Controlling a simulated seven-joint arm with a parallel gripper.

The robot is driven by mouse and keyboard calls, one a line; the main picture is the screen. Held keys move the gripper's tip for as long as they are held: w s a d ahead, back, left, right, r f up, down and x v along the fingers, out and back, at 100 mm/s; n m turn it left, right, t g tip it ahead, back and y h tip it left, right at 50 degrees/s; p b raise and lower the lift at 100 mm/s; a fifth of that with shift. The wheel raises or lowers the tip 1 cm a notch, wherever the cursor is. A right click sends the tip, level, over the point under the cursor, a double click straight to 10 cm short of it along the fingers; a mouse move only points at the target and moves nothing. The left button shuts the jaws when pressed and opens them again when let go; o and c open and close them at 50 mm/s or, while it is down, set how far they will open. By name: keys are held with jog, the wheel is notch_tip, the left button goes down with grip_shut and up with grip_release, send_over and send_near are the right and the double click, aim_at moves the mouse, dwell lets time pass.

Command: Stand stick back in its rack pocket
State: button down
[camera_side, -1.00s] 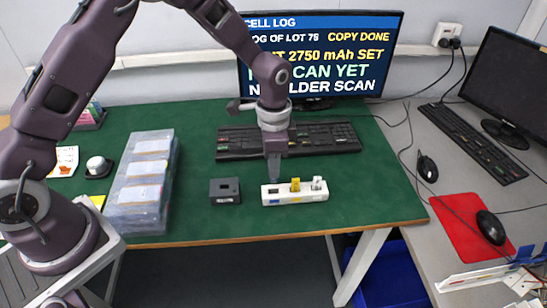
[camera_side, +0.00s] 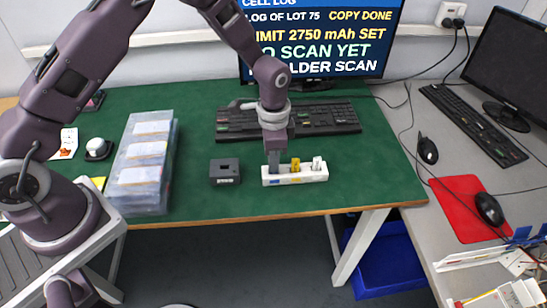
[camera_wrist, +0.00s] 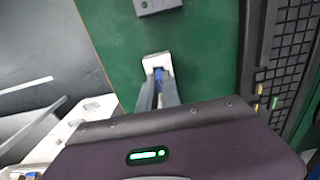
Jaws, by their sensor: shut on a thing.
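The white rack (camera_side: 308,177) lies on the green mat, with a yellow stick (camera_side: 295,164) and a white stick (camera_side: 317,163) standing in its middle and right pockets. My gripper (camera_side: 274,172) points straight down at the rack's left pocket, its fingertips at the rack's top. In the wrist view, my gripper (camera_wrist: 158,88) is shut on a blue stick (camera_wrist: 158,75), mostly hidden between the fingers. The rack's white end (camera_wrist: 156,60) shows just beyond it. I cannot tell how deep the stick sits in the pocket.
A dark block with a slot (camera_side: 224,171) stands left of the rack. A clear case with white labels (camera_side: 146,165) lies further left. A black keyboard (camera_side: 325,120) lies behind the rack, below a monitor (camera_side: 330,40) reading "NO SCAN YET". The mat in front of the rack is clear.

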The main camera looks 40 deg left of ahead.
jog(key=c, duration=1.5)
grip_release()
jog(key=s+a+r+n+t, duration=0.1)
jog(key=s+a+r+n, duration=0.15)
jog(key=r, duration=0.85)
jog(key=s+a+r+n+t, duration=0.1)
jog(key=s+r, duration=0.3)
jog(key=r, duration=0.7)
jog(key=s+a+r+n+t, duration=0.1)
jog(key=s+r, duration=0.1)
jog(key=s, duration=0.4)
jog(key=s+a+r+n+t, duration=0.1)
jog(key=s+a+r+n, duration=0.1)
jog(key=s, duration=0.5)
jog(key=s+a+r+n+t, duration=0.1)
jog(key=s+r+n, duration=0.1)
jog(key=s, duration=0.5)
jog(key=shift+a+r+n+t, duration=0.15)
jog(key=shift+r+n+t, duration=0.15)
jog(key=shift+r, duration=0.1)
